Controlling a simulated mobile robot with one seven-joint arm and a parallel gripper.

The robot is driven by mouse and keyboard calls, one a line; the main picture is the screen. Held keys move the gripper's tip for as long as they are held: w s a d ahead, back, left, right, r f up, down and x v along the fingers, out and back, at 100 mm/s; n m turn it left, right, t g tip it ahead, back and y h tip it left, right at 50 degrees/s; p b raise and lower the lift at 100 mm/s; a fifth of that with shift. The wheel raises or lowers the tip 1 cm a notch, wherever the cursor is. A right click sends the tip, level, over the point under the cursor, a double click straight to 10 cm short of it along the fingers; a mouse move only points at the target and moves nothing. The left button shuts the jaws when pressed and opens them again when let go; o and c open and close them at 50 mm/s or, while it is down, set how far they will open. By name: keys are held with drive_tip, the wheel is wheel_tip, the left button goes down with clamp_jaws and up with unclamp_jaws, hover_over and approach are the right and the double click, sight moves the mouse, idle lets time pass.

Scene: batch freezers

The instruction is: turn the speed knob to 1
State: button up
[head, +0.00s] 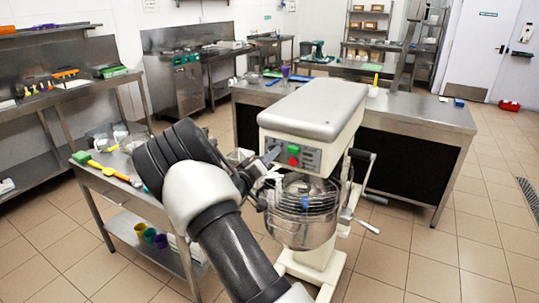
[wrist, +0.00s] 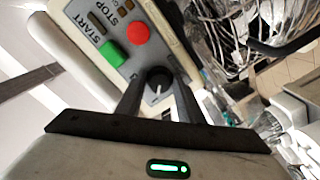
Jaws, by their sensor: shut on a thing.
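A cream stand mixer (head: 315,105) stands in the middle of the head view, with a control panel on its front. In the wrist view the panel (wrist: 112,30) has a green START button (wrist: 114,54), a red STOP button (wrist: 138,33) and a black speed knob (wrist: 158,78) with a white pointer line. My gripper (wrist: 159,88) has a finger on each side of the knob and is shut on it. The pointer runs toward the bottom of the wrist view. I cannot read numbers around the knob. In the head view my gripper (head: 268,160) is at the panel's left end.
The mixer bowl (head: 300,225) with its wire guard (head: 305,190) is just below the panel. A steel counter (head: 425,112) stands behind the mixer. A steel side table (head: 115,187) with utensils is at left. The tiled floor (head: 440,240) at right is clear.

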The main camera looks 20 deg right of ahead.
idle(0.4)
drive_tip(key=o, duration=0.9)
drive_tip(key=b+v, duration=0.1)
drive_tip(key=v, duration=1.6)
drive_tip(key=shift+a, duration=0.2)
drive_tip(key=shift+s, duration=0.1)
